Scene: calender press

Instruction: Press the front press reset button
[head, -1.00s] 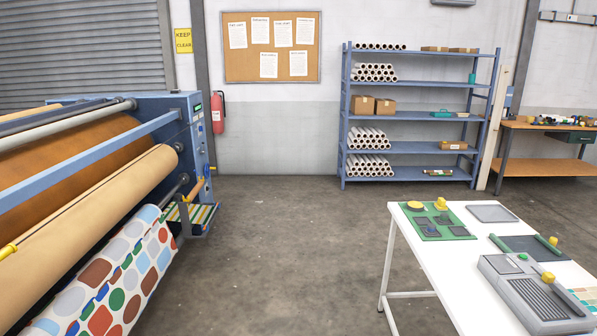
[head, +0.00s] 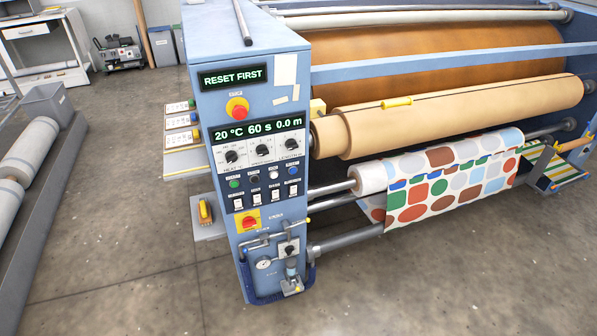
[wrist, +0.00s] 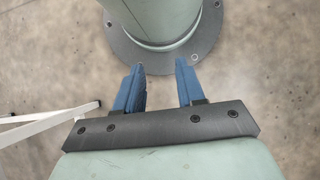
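The press (head: 335,75) fills the middle and right of the head view. Its blue control column (head: 205,120) faces me, with a display (head: 235,77) reading "RESET FIRST" and a lower display (head: 258,130) reading "20 °C 60 s 0.0 m".
A gauge and pipes (head: 265,263) are at the column's foot. Side trays (head: 183,140) jut out left. Rolls on a rack (head: 25,160) stand far left; floor between is clear.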

